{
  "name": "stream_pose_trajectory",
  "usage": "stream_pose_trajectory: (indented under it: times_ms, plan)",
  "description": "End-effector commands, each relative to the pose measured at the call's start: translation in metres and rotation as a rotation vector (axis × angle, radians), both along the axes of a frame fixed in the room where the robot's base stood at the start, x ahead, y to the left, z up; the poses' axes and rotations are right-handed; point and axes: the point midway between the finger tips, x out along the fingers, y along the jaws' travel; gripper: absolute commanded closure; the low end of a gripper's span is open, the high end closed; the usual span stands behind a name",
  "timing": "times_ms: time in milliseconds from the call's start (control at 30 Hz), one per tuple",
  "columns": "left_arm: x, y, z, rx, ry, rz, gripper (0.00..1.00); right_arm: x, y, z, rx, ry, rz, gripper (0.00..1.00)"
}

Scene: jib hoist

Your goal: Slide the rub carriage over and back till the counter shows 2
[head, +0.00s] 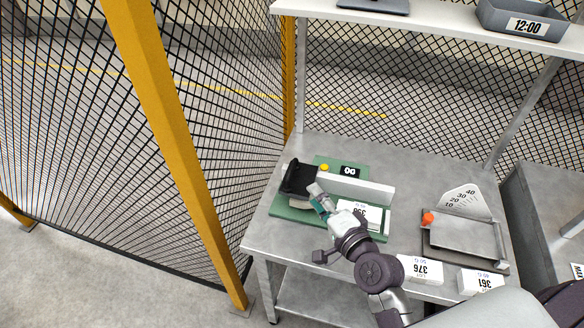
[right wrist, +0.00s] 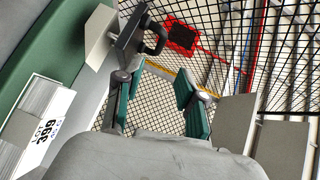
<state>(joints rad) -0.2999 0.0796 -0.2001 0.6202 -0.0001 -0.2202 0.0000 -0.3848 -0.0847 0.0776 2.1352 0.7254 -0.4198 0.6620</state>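The rub tester is a green base (head: 290,211) on the grey bench. Its black rub carriage (head: 298,178) sits at the left end of a pale rail (head: 362,189). The counter (head: 348,171) behind the rail appears to read 00, beside a yellow button (head: 324,167). My right gripper (head: 318,194) is just right of the carriage. In the right wrist view its green fingers (right wrist: 160,88) are wide apart with nothing between them. The carriage's black handle (right wrist: 154,38) shows beyond the left fingertip. I cannot tell whether they touch. My left gripper is out of view.
A labelled white block (head: 360,214) lies on the green base beside my right gripper. A tray device with an orange knob (head: 428,218) and dial stands to the right. White labelled boxes (head: 420,270) line the front edge. A shelf (head: 430,20) spans above; mesh fencing stands behind.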

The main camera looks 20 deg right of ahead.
Motion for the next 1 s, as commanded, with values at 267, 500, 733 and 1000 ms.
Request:
stream_pose_trajectory:
  times_ms: [267,500,733,1000]
  plan:
    - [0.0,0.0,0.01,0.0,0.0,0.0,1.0,0.057,0.011,-0.005,-0.001,-0.001,0.003,0.61]
    - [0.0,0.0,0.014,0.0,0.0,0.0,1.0,0.1,0.019,-0.011,-0.006,-0.001,0.004,0.61]
    - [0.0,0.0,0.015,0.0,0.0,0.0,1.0,0.119,0.023,-0.015,-0.006,0.002,0.004,0.61]
    - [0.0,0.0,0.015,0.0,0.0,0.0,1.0,0.121,0.023,-0.016,-0.006,0.001,0.003,0.61]
